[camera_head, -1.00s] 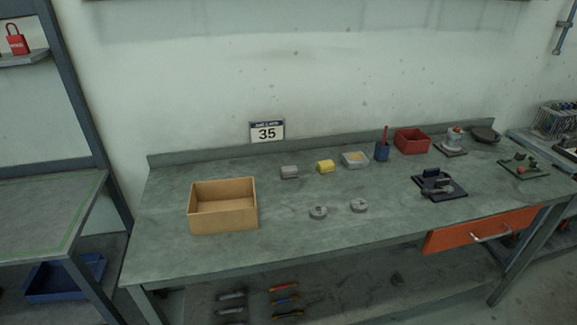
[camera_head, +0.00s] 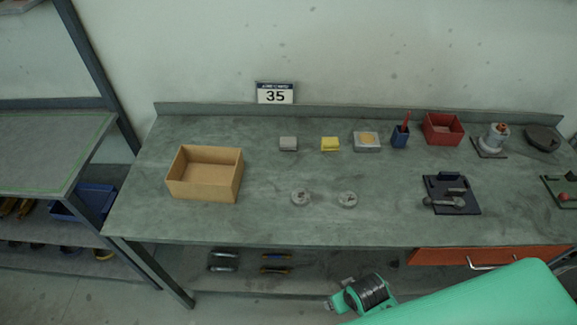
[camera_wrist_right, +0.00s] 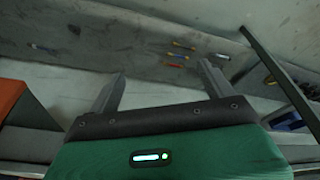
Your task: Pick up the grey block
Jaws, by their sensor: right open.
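The grey block (camera_head: 288,144) is a small box shape. It sits on the green-grey workbench (camera_head: 260,222), left of a yellow block (camera_head: 330,144). My right gripper (camera_wrist_right: 162,72) shows in the right wrist view with its two dark fingers spread apart and nothing between them. It faces the lower shelf and floor below the bench, away from the grey block, which is not in that view. Part of my green right arm shows at the lower right of the head view. My left gripper is not in view.
An open cardboard box (camera_head: 205,174) stands left of the block. Two round grey discs (camera_head: 301,197) lie in front. Bench around the grey block is clear.

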